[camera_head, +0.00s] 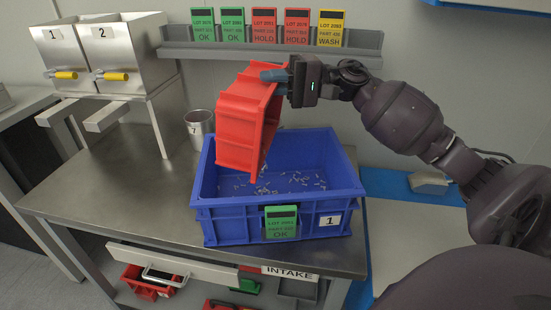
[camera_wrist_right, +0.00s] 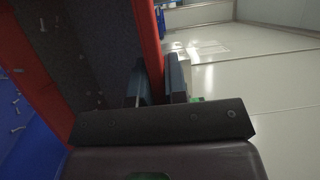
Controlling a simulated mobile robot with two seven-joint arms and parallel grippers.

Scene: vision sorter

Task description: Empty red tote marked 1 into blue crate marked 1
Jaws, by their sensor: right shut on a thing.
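The red tote (camera_head: 238,130) is tipped steeply on its side above the left part of the blue crate marked 1 (camera_head: 235,224). My right gripper (camera_head: 284,74) is shut on the tote's upper rim. The right wrist view shows the tote's red wall (camera_wrist_right: 152,45) between the fingers (camera_wrist_right: 162,80), with a few small metal pieces against its dark inside. Many small metal pieces (camera_head: 300,180) lie scattered on the crate's floor. The tote's number is not visible. My left gripper is not in view.
A metal cup (camera_head: 199,128) stands left of the crate on the steel table (camera_head: 110,190). Two steel hoppers marked 1 and 2 (camera_head: 100,50) stand at the back left. A rack (camera_head: 270,45) of lot cards runs along the wall. A green card (camera_head: 281,222) is on the crate's front.

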